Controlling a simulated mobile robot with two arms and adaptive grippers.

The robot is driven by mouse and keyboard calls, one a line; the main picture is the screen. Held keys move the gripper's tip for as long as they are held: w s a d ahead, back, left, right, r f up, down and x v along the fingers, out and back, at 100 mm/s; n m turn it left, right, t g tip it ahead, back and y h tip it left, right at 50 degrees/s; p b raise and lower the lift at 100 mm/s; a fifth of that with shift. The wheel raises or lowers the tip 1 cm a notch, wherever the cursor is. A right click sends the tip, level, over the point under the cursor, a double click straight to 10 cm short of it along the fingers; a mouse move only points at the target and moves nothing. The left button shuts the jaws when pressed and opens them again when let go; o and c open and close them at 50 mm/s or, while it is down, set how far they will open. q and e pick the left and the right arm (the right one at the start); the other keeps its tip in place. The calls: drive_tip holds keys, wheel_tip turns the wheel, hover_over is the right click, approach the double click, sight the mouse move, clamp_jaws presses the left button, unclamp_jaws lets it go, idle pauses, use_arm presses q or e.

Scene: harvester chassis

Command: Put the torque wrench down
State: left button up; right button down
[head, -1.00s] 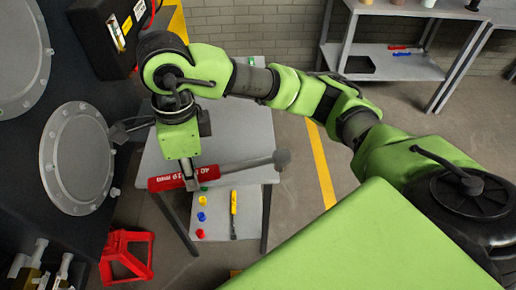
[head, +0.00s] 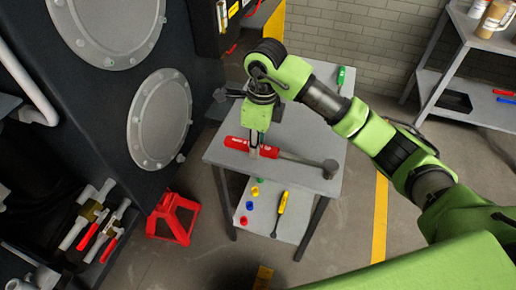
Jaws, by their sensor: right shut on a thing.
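The torque wrench (head: 292,157) has a red handle with white lettering, a grey shaft and a round dark head at its right end. It shows over the front part of the grey table (head: 325,115), lying roughly level. My right gripper (head: 255,150) points down and is shut on the red handle near the shaft. I cannot tell whether the wrench touches the tabletop or hangs just above it. My left gripper is not in view.
A green-handled tool (head: 341,76) lies at the table's back. The lower shelf (head: 262,228) holds a yellow screwdriver (head: 279,215) and small coloured parts. A red stand (head: 173,217) is on the floor at left, near the dark chassis (head: 95,115). The tabletop's right side is clear.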

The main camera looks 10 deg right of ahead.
drive_tip(key=w+f, duration=0.2)
drive_tip(key=f, duration=0.1)
drive_tip(key=shift+w+d+f, duration=0.1)
drive_tip(key=shift+w+d, duration=0.3)
wheel_tip(320, 180, down, 2)
drive_tip(key=shift+f+p, duration=0.1)
drive_tip(key=shift+p, duration=0.65)
drive_tip(key=shift+f, duration=0.45)
drive_tip(key=c, duration=1.8)
unclamp_jaws()
drive_tip(key=shift+f, duration=0.1)
drive_tip(key=shift+c, duration=0.2)
